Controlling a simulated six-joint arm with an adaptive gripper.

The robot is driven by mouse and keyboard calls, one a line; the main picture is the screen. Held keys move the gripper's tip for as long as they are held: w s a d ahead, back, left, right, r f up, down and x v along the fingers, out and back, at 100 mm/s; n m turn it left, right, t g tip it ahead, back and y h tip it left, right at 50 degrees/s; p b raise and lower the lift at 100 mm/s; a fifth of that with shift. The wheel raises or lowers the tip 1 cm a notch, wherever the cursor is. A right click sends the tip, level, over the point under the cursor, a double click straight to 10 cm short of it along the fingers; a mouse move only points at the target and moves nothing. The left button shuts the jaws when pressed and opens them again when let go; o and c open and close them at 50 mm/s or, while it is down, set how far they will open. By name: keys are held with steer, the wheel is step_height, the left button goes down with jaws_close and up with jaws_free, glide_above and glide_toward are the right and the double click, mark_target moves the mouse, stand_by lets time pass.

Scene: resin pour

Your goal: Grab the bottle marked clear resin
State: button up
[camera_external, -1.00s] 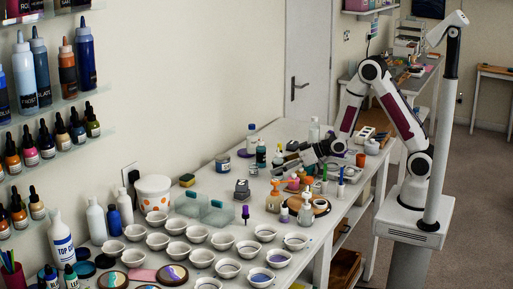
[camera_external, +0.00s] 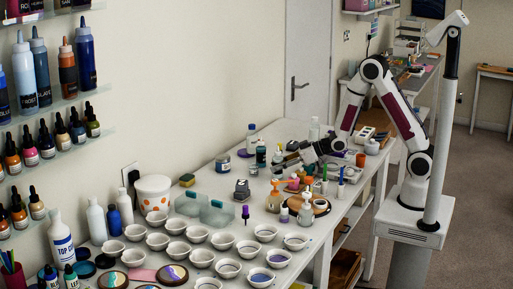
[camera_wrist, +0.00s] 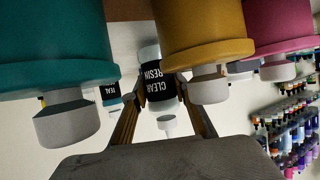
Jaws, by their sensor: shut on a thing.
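The bottle marked clear resin (camera_wrist: 160,85) shows in the wrist view with a black label and pale print. It stands between the two fingers of my gripper (camera_wrist: 160,112), which is shut on it. In the external view my gripper (camera_external: 284,163) is low over the back part of the white table, among small bottles. The held bottle is hard to make out there. I cannot tell whether it is off the table.
Large teal (camera_wrist: 55,45), mustard (camera_wrist: 200,35) and pink (camera_wrist: 277,25) bottles crowd close to the wrist camera, near my fingers. A bottle marked teal (camera_wrist: 110,95) is beside the left finger. White cups (camera_external: 228,268) fill the table's front; orange-capped bottles (camera_external: 305,210) stand nearby.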

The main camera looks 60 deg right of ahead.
steer(key=shift+r, duration=4.75)
steer(key=shift+f, duration=0.1)
